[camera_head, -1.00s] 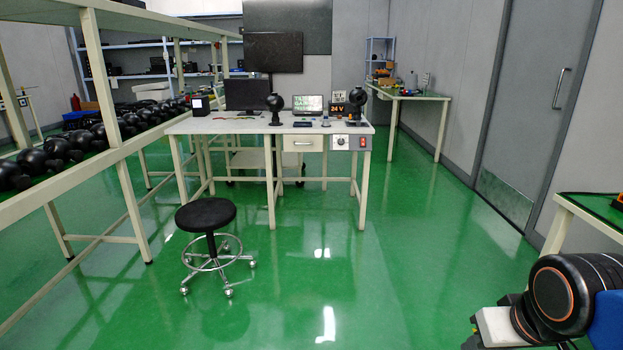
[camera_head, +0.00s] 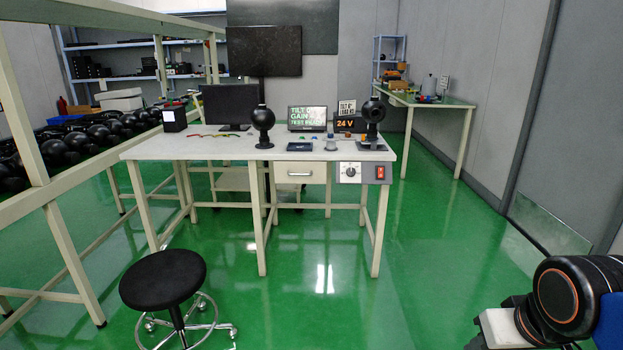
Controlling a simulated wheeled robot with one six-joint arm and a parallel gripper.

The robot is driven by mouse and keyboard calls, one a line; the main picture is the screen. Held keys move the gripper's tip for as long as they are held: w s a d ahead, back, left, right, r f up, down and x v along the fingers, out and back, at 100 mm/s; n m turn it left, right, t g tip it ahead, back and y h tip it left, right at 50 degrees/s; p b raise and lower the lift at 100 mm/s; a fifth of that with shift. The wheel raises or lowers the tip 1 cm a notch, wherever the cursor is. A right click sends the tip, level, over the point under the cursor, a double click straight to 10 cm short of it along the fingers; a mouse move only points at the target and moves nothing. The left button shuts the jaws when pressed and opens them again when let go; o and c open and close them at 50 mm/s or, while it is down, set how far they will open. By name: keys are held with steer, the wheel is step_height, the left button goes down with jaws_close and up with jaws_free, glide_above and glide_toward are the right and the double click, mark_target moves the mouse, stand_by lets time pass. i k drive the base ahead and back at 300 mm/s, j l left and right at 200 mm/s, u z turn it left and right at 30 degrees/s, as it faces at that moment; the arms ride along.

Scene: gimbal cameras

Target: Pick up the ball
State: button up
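Two black ball-shaped units stand on the white workbench (camera_head: 225,148) ahead. One black ball (camera_head: 262,117) sits on a short stand near the middle. Another black ball (camera_head: 373,110) is held in a mount at the right end. I cannot tell which of these is the task's ball, or whether either is a loose ball or a gimbal camera. Part of my own arm shows at the lower right. My gripper's fingertips are not in view, and the bench is well ahead of my arm.
A black round stool (camera_head: 163,279) stands front left of the bench. A long rack (camera_head: 75,183) with several black ball-shaped units runs along the left. A side table (camera_head: 440,101) stands at the back right. The green floor right of centre is clear.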

mark_target(263, 119)
steer(key=i, duration=1.7)
steer(key=u, duration=0.05)
